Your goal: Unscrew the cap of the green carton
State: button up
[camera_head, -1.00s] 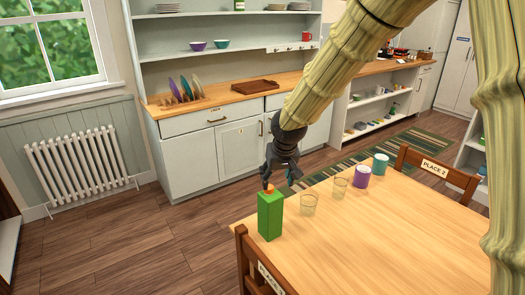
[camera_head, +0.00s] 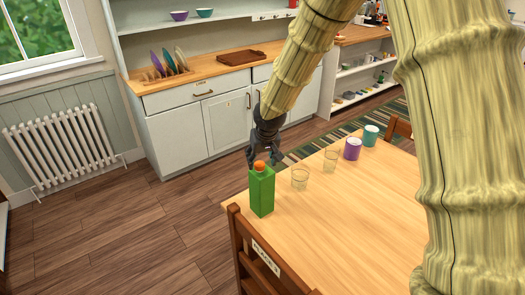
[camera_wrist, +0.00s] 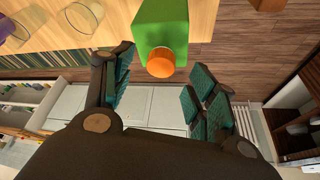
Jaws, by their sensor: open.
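The green carton (camera_head: 262,193) stands upright near the left corner of the wooden table. Its orange cap (camera_head: 259,166) is on top. My gripper (camera_head: 262,160) is at the cap's height, just behind it in the head view. In the wrist view the carton (camera_wrist: 160,22) is at the top middle, and its cap (camera_wrist: 161,61) faces the camera. The gripper (camera_wrist: 160,85) is open there, with its teal-padded fingers apart on the left and right of the cap. Neither finger appears to touch the cap.
Two clear glasses (camera_head: 300,178), a purple mug (camera_head: 352,148) and a teal mug (camera_head: 370,135) stand in a row right of the carton on the table (camera_head: 345,225). A wooden chair (camera_head: 262,258) is at the near edge. The front of the table is clear.

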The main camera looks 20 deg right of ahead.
aim_at(260, 164)
jog(key=shift+x, duration=1.5)
jog(key=shift+a, duration=0.1)
